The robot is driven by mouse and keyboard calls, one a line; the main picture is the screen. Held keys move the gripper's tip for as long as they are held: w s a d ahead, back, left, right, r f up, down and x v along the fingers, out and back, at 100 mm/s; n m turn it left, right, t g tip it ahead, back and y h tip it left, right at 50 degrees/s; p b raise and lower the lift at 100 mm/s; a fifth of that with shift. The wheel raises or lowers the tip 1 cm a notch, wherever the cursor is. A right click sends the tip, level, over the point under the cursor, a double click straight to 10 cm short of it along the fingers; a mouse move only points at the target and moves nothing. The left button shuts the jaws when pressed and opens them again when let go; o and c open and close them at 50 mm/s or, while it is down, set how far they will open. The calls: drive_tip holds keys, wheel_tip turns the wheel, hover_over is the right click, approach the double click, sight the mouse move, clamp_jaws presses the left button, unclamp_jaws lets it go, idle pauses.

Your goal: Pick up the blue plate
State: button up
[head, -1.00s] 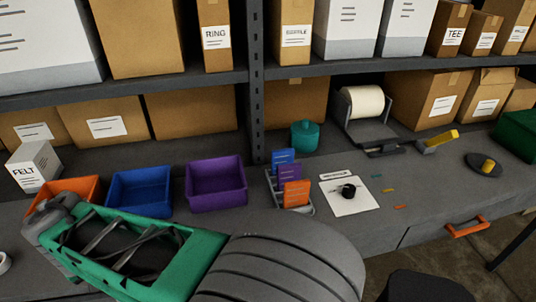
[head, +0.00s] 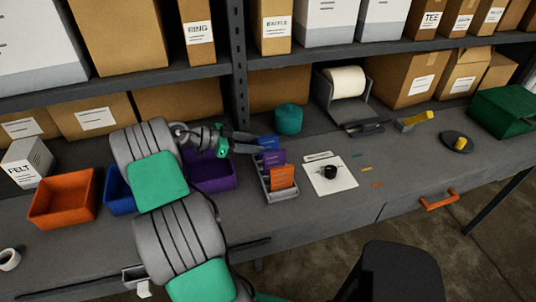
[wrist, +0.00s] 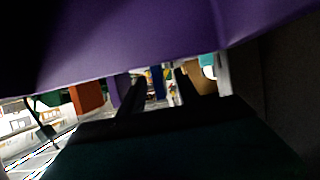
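The blue plate (head: 268,143) stands at the back of a small grey rack (head: 268,190), behind a purple plate (head: 272,158) and an orange plate (head: 282,177). My gripper (head: 258,144) is at the left of the blue plate, its fingers pointing right toward it. In the wrist view the fingers (wrist: 160,95) are apart with nothing held. A blue strip, seemingly the blue plate (wrist: 157,82), shows in the gap between them. I cannot tell whether the fingertips touch the plate.
The purple bin (head: 212,178) lies under my wrist; a purple surface fills the wrist view's top. The blue bin (head: 118,192) and orange bin (head: 63,198) are farther left. A teal jar (head: 288,119) stands just behind the rack. A white sheet (head: 331,176) lies right of it.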

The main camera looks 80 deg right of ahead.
sight(268, 146)
drive_tip(key=shift+s+d+f+b, duration=0.25)
drive_tip(key=shift+s+f+b, duration=0.3)
drive_tip(key=shift+b, duration=0.2)
drive_tip(key=b+x, duration=0.2)
drive_tip(key=x, duration=0.1)
drive_tip(key=shift+s+a, duration=0.1)
drive_tip(key=shift+s, duration=0.05)
drive_tip(key=shift+s+d, duration=0.3)
drive_tip(key=shift+s, duration=0.05)
drive_tip(key=shift+c, duration=0.3)
clamp_jaws()
